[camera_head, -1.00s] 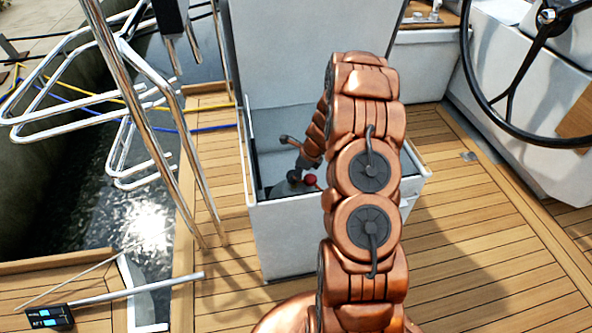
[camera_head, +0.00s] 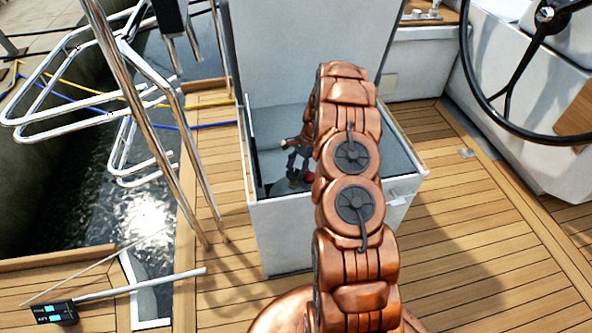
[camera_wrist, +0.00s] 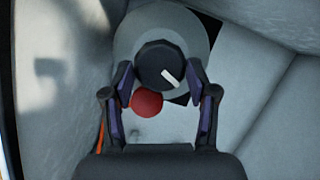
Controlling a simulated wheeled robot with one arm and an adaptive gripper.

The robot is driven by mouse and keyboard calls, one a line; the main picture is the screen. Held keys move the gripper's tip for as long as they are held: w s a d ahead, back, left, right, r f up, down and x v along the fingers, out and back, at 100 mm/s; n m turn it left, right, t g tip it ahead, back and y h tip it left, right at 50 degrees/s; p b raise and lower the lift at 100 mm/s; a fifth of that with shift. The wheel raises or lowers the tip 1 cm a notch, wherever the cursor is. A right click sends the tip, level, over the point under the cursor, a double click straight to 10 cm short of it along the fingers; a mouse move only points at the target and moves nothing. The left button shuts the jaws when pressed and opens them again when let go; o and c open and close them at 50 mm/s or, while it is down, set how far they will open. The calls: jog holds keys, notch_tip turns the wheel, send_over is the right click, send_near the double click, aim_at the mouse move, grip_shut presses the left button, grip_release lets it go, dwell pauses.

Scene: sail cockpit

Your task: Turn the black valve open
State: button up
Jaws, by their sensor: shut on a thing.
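The black valve (camera_wrist: 158,62) is a round dark knob with a white mark, on a grey round base (camera_wrist: 128,38) inside the white locker. In the wrist view the white mark points toward the lower right. My gripper (camera_wrist: 158,72) is shut on the black valve, with one finger on each side of it. In the head view my gripper (camera_head: 292,168) is down in the locker, partly hidden by my arm, and the valve cannot be made out there. A red ball-shaped knob (camera_wrist: 146,102) sits just below the valve, between the fingers.
The open white locker (camera_head: 318,205) has walls close around my gripper, and its raised lid (camera_head: 305,45) stands behind. Steel rails (camera_head: 150,110) and water lie to the left. A steering wheel (camera_head: 495,95) is at the right. Teak deck (camera_head: 455,235) is clear at the right.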

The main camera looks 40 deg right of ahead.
jog(key=n, duration=0.2)
jog(key=n+g+b, duration=0.2)
jog(key=n, duration=0.1)
jog(key=shift+w+a+f+n, duration=0.2)
jog(key=shift+w+f+n, duration=0.1)
jog(key=n+g+h, duration=0.1)
jog(key=n, duration=0.1)
jog(key=shift+w+a+n+b, duration=0.1)
jog(key=shift+n+b, duration=0.25)
jog(key=shift+n, duration=0.05)
jog(key=n+g, duration=0.1)
jog(key=n, duration=0.2)
jog(key=shift+a+n+h+b, duration=0.15)
jog(key=shift+n+h+b, duration=0.15)
jog(key=shift+h+b, duration=0.1)
jog(key=n, duration=0.2)
jog(key=n+h, duration=0.1)
jog(key=n, duration=0.1)
jog(key=n+h, duration=0.1)
jog(key=n, duration=0.1)
jog(key=shift+a+r+g, duration=0.1)
jog(key=shift+a+g, duration=0.15)
jog(key=shift+g, duration=0.15)
jog(key=shift+a+n+h, duration=0.15)
jog(key=shift+n+h, duration=0.95)
jog(key=shift+n, duration=1.3)
jog(key=o, duration=0.9)
jog(key=shift+o, duration=1.4)
jog(key=shift+p, duration=0.3)
